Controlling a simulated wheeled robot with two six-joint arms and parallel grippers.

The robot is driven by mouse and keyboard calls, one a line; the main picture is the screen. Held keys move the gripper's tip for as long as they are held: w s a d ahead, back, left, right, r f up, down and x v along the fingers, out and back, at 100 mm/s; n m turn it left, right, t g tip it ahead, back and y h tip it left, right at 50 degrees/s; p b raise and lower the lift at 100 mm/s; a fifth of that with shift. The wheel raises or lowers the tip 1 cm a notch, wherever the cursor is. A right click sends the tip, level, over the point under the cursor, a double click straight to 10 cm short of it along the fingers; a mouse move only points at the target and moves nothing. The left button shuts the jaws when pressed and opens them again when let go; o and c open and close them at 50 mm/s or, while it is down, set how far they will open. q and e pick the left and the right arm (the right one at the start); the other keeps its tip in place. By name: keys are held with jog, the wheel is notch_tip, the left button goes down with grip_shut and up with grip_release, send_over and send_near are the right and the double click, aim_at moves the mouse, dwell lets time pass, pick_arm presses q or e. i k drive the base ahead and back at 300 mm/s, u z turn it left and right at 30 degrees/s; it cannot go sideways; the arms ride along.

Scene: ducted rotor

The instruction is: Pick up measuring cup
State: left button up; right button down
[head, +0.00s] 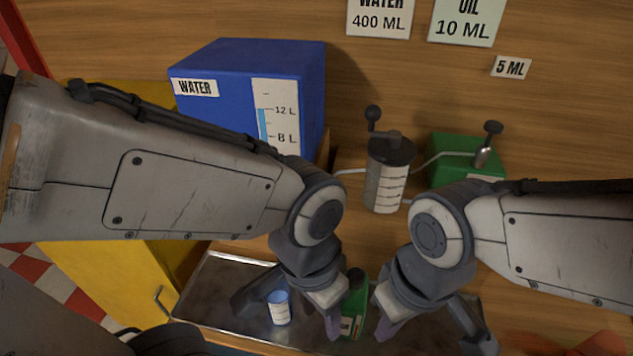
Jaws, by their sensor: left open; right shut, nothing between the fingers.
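A small light-blue cup with a white marked label (279,308), which looks like the measuring cup, stands on the metal tray (222,282). My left gripper (288,312) is open over the tray. Its fingers show on either side of the cup in the head view; I cannot tell how far above or in front of it they are. My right gripper (432,338) is over the right part of the tray, shut and empty, away from the cup.
A green bottle (354,303) stands between my grippers, partly hidden. A yellow cabinet (110,285) is at left.

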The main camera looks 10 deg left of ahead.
aim_at(278, 301)
jog(key=u, duration=2.35)
jog(key=k, duration=1.1)
jog(key=z, duration=1.15)
